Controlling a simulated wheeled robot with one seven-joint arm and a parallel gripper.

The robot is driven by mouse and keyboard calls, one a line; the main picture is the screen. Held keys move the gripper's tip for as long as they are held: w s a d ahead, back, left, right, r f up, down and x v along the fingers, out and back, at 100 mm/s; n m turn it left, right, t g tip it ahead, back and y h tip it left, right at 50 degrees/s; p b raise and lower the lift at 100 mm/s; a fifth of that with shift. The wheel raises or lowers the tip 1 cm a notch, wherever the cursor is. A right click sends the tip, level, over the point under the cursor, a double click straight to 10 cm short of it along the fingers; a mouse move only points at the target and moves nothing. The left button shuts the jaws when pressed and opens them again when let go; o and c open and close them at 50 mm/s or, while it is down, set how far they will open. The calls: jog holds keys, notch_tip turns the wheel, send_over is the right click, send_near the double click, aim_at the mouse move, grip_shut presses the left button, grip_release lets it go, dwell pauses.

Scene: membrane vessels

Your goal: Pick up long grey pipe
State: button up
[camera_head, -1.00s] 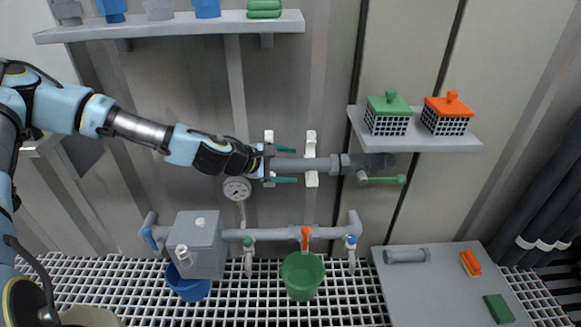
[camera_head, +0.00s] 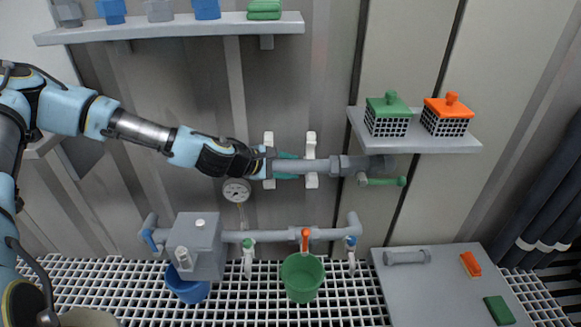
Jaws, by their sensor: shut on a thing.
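The long grey pipe (camera_head: 318,166) lies horizontally across two white wall brackets (camera_head: 311,145), in the middle of the view. Its right part has a thicker grey collar and a dark end, with a green-handled valve (camera_head: 384,181) below. My gripper (camera_head: 287,166) comes in from the left and is shut on the pipe near its left end, between the two brackets. Its green fingers lie close against the pipe. The pipe's left end is hidden by my gripper.
A shelf (camera_head: 432,145) at right bears a green-lidded (camera_head: 389,106) and an orange-lidded basket (camera_head: 449,106). Below runs a fixed grey pipe (camera_head: 270,235) with taps over a blue (camera_head: 187,290) and a green bucket (camera_head: 302,278). A short grey pipe (camera_head: 406,257) lies on the lower-right table.

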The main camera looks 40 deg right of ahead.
aim_at(289, 164)
grip_shut()
jog(key=shift+r, duration=0.45)
jog(key=r, duration=0.1)
jog(key=r+p, duration=0.1)
jog(key=shift+s+a+r, duration=0.25)
jog(key=shift+s+r, duration=0.05)
jog(key=shift+r, duration=0.05)
jog(key=s+a+p, duration=0.5)
jog(key=s+a, duration=0.6)
jog(key=s, duration=0.2)
jog(key=shift+s+p, duration=0.15)
jog(key=shift+p, duration=0.25)
